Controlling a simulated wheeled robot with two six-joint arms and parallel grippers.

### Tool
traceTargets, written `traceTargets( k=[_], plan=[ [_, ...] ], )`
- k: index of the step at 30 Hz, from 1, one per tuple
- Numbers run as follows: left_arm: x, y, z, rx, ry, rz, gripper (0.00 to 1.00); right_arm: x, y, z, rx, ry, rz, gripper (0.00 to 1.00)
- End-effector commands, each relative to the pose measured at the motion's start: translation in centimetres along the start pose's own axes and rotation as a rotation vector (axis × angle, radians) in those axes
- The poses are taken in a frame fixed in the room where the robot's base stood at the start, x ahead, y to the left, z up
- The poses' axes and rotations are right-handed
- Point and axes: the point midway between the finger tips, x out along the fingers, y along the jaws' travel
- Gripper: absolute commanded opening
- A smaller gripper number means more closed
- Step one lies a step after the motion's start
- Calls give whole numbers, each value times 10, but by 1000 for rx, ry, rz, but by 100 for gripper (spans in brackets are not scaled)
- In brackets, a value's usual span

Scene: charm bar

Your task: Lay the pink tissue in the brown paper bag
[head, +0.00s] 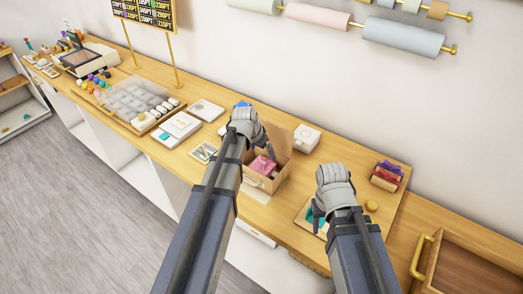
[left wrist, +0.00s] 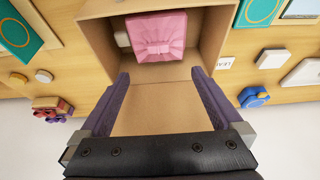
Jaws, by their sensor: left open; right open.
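The pink tissue (head: 262,166) lies bunched inside the open brown paper bag (head: 285,137) on the counter. In the left wrist view the pink tissue (left wrist: 158,36) is a pleated square with a bow-like knot at its middle, inside the brown bag (left wrist: 101,32). A small pale object (left wrist: 122,39) shows beside it in the bag. My left gripper (left wrist: 158,88) is open and empty at the bag, with the tissue beyond its fingertips and apart from them. My right gripper (head: 316,218) is over the counter right of the bag; its fingers are small in the head view.
A white box (head: 306,138) stands behind the bag. Purple and red items (head: 386,175) and a small round yellow item (head: 371,206) lie to the right. A wooden drawer (head: 470,262) is at the far right. Trays and cards crowd the counter's left.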

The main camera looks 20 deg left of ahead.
Motion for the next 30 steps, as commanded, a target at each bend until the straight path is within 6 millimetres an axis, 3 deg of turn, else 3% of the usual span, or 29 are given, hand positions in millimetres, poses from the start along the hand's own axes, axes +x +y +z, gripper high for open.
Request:
traceTargets(
  k=[24,30],
  plan=[
    [-54,0,-22,0,0,0,100,-58,5,3,11,0,-2,50],
    [-54,0,-23,0,0,0,100,-59,5,4,12,0,-2,50]
  ],
)
